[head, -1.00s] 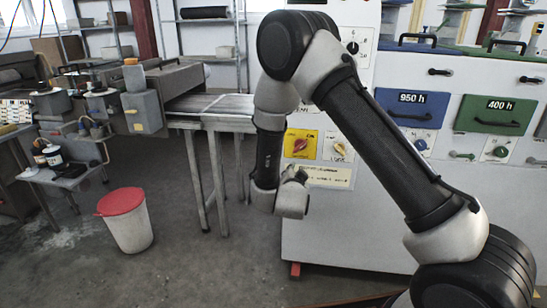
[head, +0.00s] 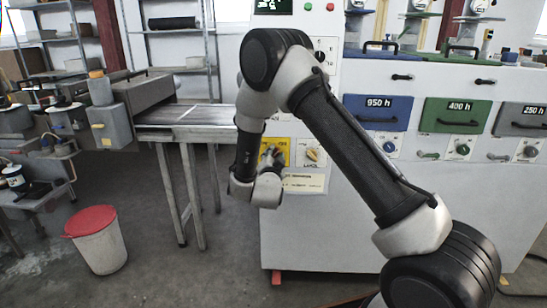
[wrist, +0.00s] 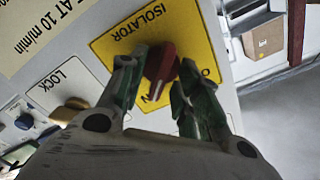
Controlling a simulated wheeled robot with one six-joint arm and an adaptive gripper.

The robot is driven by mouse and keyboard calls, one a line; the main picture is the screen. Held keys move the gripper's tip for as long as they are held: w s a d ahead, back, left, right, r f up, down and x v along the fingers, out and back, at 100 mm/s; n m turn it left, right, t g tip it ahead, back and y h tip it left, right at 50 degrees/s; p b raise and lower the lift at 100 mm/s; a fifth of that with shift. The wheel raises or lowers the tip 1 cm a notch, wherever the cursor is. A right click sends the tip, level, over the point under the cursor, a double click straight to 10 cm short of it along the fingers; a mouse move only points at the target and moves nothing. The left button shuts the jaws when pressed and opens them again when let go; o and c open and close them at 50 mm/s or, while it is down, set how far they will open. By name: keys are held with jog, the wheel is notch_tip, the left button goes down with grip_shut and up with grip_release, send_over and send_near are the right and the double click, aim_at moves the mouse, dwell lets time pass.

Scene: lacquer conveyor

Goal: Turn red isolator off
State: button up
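The red isolator knob (wrist: 161,66) sits on a yellow plate (wrist: 188,28) marked ISOLATOR in the wrist view. Its handle lies slightly tilted in the picture. My gripper (wrist: 158,75) is open, with one green-padded finger on each side of the knob. Whether either finger touches the knob I cannot tell. In the head view my gripper (head: 272,156) is in front of the yellow plate (head: 285,146) on the white cabinet, and the red knob is hidden behind it.
A yellow LOCK knob (wrist: 70,109) is beside the isolator plate; it also shows in the head view (head: 312,155). A conveyor table (head: 185,125) stands close on the left. A red-lidded bin (head: 97,240) stands on the floor. Blue (head: 385,112) and green (head: 455,115) drawers are right.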

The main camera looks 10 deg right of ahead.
grip_shut()
jog(key=shift+n, duration=0.3)
jog(key=n, duration=1.9)
jog(key=shift+w+a+f, duration=0.1)
jog(key=shift+a, duration=0.25)
jog(key=shift+a, duration=0.1)
dwell(1.0)
